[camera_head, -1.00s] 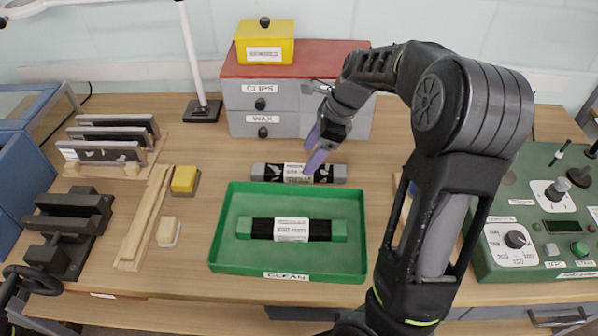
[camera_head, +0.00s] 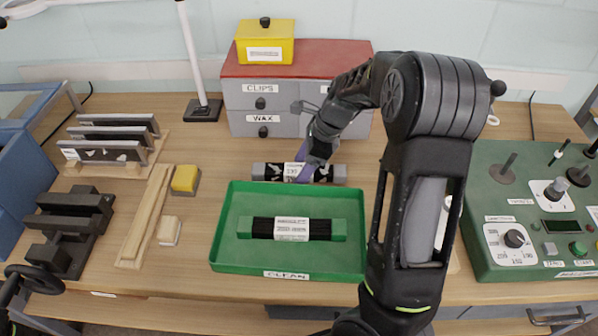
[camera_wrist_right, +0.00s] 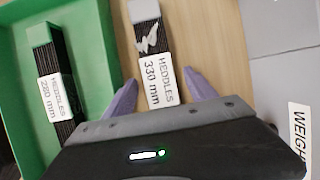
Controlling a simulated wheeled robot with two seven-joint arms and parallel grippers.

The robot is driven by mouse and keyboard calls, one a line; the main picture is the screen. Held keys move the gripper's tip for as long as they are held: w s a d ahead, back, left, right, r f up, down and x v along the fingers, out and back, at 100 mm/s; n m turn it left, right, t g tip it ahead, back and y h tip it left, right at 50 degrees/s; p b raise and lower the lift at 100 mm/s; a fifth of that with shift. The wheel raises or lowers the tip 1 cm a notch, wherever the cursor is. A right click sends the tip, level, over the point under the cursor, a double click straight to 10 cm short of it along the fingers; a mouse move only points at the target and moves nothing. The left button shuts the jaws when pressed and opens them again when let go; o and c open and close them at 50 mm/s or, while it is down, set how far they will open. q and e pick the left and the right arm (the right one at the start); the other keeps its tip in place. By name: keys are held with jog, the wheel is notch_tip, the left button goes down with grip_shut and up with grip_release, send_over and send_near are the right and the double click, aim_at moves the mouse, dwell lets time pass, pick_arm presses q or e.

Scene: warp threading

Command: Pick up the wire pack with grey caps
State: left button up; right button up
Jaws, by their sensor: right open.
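The wire pack with grey caps (camera_head: 272,172) lies on the bare table just behind the green tray, with dark wires and a white label. In the right wrist view the pack (camera_wrist_right: 148,40) shows a grey cap and a label reading "HEDDLES 330 mm". My right gripper (camera_head: 301,165) is open above the pack, with its purple fingers (camera_wrist_right: 160,84) on either side of it. I cannot tell whether they touch it. Part of the pack is hidden by the gripper. My left gripper is not in view.
A second pack with green caps (camera_head: 290,229) lies in the green tray (camera_head: 290,271) marked CLEAN. A drawer cabinet (camera_head: 285,98) stands behind the pack. A yellow block (camera_head: 185,178) and wooden bars (camera_head: 146,217) lie left; a green control panel (camera_head: 530,240) is right.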

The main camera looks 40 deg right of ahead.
jog(key=shift+c, duration=0.5)
grip_shut()
dwell(0.5)
